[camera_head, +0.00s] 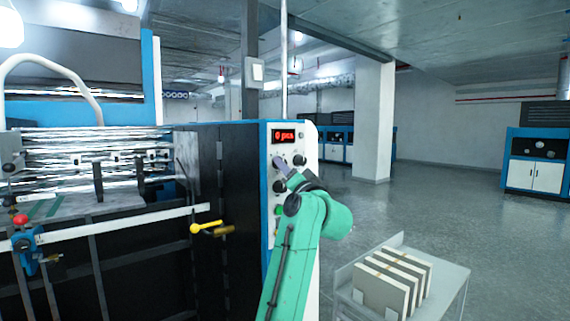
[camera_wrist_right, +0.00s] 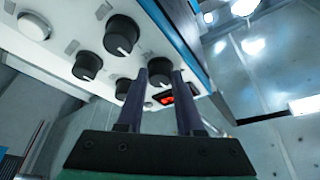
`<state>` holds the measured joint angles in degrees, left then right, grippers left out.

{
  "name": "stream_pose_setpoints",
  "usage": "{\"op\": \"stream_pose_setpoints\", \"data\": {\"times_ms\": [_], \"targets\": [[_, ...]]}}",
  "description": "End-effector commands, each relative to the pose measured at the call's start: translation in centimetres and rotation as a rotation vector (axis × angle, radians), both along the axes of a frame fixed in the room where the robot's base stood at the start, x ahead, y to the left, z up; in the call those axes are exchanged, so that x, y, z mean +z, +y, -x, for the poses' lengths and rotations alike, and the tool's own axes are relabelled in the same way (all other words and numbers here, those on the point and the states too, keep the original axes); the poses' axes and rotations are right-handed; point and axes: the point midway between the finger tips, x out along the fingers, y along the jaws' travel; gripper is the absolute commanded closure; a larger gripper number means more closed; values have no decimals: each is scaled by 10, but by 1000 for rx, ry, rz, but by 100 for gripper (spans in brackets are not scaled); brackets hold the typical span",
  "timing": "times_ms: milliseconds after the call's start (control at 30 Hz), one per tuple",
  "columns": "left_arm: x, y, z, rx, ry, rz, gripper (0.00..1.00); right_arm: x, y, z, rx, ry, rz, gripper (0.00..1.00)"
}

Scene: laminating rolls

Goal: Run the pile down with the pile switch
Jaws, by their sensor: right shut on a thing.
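The white control panel (camera_head: 309,141) is on the end of the blue and black machine, with a red lit display (camera_head: 285,136) reading "0 pcs" and several black knobs. My right gripper (camera_head: 280,163) reaches the panel from the front, just below the display. In the right wrist view its two dark fingers (camera_wrist_right: 160,73) are closed around one black knob (camera_wrist_right: 159,66), next to the display (camera_wrist_right: 168,98). No label shows which knob is the pile switch. Other black knobs (camera_wrist_right: 121,35) stand beside it. My left gripper is not in view.
A yellow-handled lever (camera_head: 206,227) and a red-knobbed lever (camera_head: 21,220) stick out from the machine at left. A grey cart (camera_head: 452,284) with several upright boards (camera_head: 392,280) stands at lower right. Open floor lies beyond, with a pillar (camera_head: 372,120).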

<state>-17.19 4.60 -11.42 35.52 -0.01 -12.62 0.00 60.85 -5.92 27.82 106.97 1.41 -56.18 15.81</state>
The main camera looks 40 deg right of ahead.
Motion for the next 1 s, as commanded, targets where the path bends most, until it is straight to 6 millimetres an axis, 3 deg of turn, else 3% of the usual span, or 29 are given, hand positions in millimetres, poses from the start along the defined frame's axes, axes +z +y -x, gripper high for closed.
{"op": "stream_pose_setpoints", "data": {"times_ms": [600,633,700,1000], "targets": [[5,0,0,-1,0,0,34,-1,0,0,0,0,-52,100],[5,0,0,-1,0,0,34,-1,0,0,0,0,-52,53],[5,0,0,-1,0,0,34,-1,0,0,1,0,-52,34],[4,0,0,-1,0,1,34,0,0,1,0,-1,-51,34]]}}
